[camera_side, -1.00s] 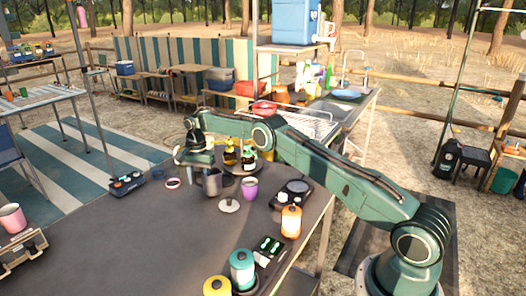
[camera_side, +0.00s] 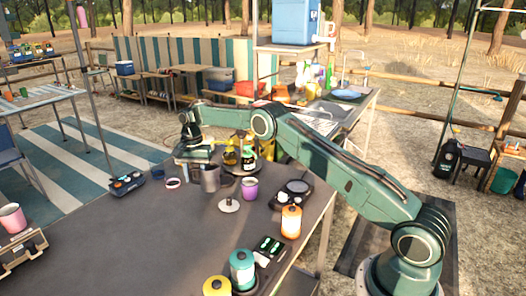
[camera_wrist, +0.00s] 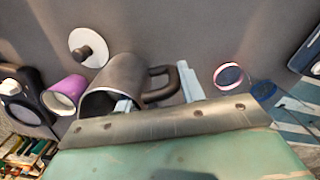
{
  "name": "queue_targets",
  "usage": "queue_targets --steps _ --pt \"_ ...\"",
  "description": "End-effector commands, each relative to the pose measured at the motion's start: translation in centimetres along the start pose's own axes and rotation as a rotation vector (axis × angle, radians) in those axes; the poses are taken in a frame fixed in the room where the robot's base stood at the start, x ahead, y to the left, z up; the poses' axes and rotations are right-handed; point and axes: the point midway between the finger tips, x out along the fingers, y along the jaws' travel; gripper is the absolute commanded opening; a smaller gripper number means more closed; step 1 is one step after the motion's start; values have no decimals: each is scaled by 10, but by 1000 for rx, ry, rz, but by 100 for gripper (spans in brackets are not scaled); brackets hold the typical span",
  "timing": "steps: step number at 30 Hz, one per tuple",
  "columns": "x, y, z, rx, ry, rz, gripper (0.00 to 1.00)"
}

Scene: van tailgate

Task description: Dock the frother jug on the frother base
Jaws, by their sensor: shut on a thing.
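The frother jug (camera_side: 210,178) is a dark grey metal cup with a black handle. In the wrist view the jug (camera_wrist: 122,80) shows its open mouth towards the camera, with the handle on its right. My gripper (camera_side: 191,163) is shut on the jug at its handle side; one pale finger shows by the jug's rim and the other right of the handle in the wrist view (camera_wrist: 157,95). I cannot tell whether the jug touches the table. The frother base seems to be the black unit with a round plate (camera_side: 292,190), right of the jug.
A purple cup (camera_side: 250,188) and a round white lid with a dark knob (camera_side: 229,206) lie between jug and base. Bottles on a round tray (camera_side: 243,168) stand behind. A pink-rimmed ring (camera_side: 173,184) lies left. The table's (camera_side: 130,240) front middle is clear.

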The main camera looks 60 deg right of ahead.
Motion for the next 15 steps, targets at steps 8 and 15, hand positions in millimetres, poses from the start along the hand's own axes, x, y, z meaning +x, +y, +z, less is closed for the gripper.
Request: queue_targets --steps 8,15 --pt "-36 8 36 -171 -1 5 0" --pt "-61 22 69 -319 -3 12 0"
